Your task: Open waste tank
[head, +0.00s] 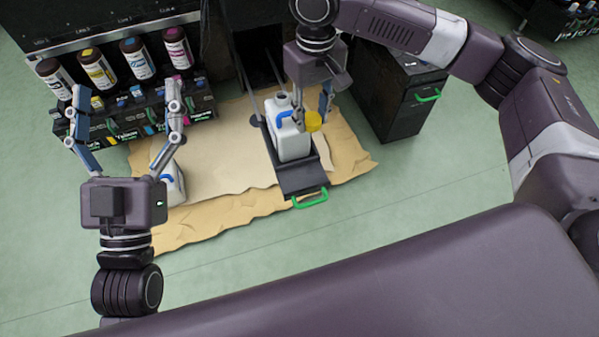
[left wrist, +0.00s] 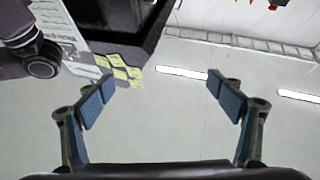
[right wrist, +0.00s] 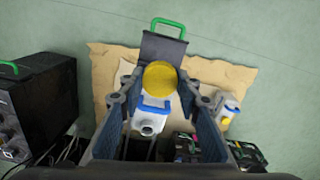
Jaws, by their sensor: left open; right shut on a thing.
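The white waste tank (head: 292,140) with a blue handle stands upright in a black pull-out tray (head: 302,181). Its top mouth (head: 281,97) looks uncovered. My right gripper (head: 317,118) is shut on a round yellow cap (head: 314,122), held apart from the mouth. In the right wrist view the cap (right wrist: 160,77) sits between the fingers, with the tank (right wrist: 148,120) behind it, its mouth open. My left gripper (head: 125,96) is open and empty at the left; its fingers also show spread in the left wrist view (left wrist: 160,82).
A second white tank (head: 173,187) stands on the brown paper sheet (head: 215,226), partly behind my left gripper; its yellow cap shows in the right wrist view. Several ink bottles (head: 98,69) stand on a black rack at left. A black cabinet (head: 402,100) stands right of the tray.

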